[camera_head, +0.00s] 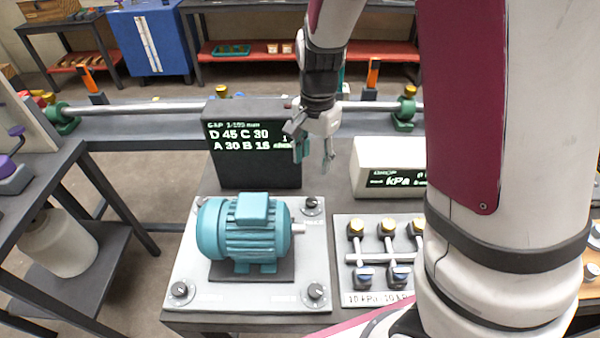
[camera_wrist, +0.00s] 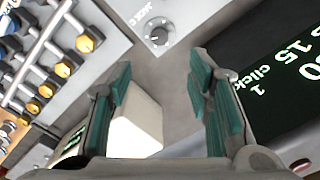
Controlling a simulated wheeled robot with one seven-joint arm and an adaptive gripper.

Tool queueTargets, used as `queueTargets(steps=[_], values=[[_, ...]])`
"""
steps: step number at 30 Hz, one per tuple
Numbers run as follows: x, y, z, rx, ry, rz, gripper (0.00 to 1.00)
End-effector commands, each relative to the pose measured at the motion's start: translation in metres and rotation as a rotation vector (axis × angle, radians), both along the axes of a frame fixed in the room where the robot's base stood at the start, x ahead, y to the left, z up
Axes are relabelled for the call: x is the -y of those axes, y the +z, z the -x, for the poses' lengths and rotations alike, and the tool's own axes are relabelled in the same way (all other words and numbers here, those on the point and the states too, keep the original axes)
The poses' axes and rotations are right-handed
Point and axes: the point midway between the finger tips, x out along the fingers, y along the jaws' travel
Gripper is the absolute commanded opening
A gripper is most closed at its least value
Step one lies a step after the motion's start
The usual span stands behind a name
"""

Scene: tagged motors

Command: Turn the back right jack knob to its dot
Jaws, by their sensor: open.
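The back right jack knob (camera_head: 312,205) is a small dark round knob on the back right corner of the pale base plate (camera_head: 210,297). In the wrist view the knob (camera_wrist: 157,36) shows a light pointer mark, with tick marks around it and a label beside it. Its dot cannot be made out. My gripper (camera_head: 315,153) is open and empty, above and behind the knob, apart from it. In the wrist view my gripper's (camera_wrist: 160,82) green-padded fingers are spread, with the knob beyond the gap. A teal motor (camera_head: 246,230) sits on the plate.
A dark display box (camera_head: 250,172) reading "D 45 C 30 A 30 B 15" stands just behind the plate. A white kPa box (camera_head: 375,158) stands to the right. A valve panel (camera_head: 345,227) with yellow knobs lies right of the plate. Other knobs (camera_head: 316,291) sit at plate corners.

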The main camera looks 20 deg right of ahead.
Motion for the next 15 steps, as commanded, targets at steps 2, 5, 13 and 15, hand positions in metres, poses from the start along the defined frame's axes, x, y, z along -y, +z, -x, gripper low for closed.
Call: queueTargets(steps=[2, 5, 13, 15], values=[[0.001, -0.007, -0.003, -0.008, -0.016, 0.007, 0.46], [0.001, -0.013, -0.003, -0.01, -0.023, 0.008, 0.46], [0.002, -0.055, -0.002, -0.015, -0.022, 0.009, 0.46], [0.001, -0.069, -0.001, -0.015, -0.022, 0.008, 0.46]])
